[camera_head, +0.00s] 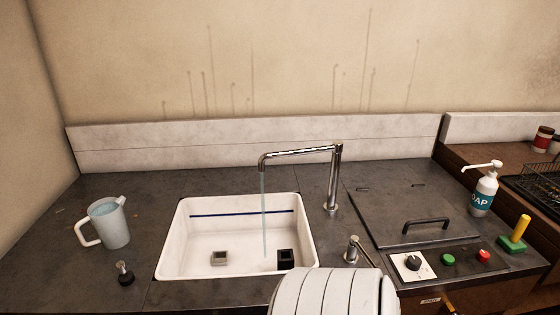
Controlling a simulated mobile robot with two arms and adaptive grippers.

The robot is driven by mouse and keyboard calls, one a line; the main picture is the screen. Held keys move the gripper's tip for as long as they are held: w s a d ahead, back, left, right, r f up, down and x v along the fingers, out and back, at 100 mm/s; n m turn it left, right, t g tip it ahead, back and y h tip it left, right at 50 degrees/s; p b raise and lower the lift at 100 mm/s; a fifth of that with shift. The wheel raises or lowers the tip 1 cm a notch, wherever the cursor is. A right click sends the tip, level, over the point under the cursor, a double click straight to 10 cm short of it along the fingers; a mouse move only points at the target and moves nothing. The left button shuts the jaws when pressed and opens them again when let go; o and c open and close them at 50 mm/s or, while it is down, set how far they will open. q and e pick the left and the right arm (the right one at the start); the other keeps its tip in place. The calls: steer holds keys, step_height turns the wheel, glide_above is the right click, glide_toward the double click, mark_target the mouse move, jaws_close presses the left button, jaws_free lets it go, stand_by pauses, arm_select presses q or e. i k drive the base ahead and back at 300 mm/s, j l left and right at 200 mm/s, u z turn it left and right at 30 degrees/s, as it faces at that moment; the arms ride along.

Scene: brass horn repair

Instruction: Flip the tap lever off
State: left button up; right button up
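The chrome tap (336,175) stands behind the sink's right side, its spout reaching left over the basin. A thin stream of water (264,215) falls from the spout into the white sink (172,245). A small chrome lever (352,249) on a short post stands at the sink's right front corner, its upper part tilted. A white ribbed part of my own body covers the counter just in front of the lever and hides what lies below. No gripper fingers show in the head view.
A dark block (285,259) and a small grey block (219,258) sit in the basin. A pitcher (110,224) and a small black-based knob (124,273) stand left. A handled lid (380,212), dial panel (412,266), soap bottle (483,195) and yellow-handled brush (515,238) are right.

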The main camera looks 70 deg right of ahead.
mark_target(355, 240)
steer(key=z, duration=0.9)
steer(key=k+z, duration=0.1)
steer(key=z, duration=0.35)
steer(key=l+z, duration=0.1)
steer(key=z, duration=0.8)
steer(key=l+z, duration=0.1)
steer(key=z, duration=0.4)
steer(key=k+l, duration=0.05)
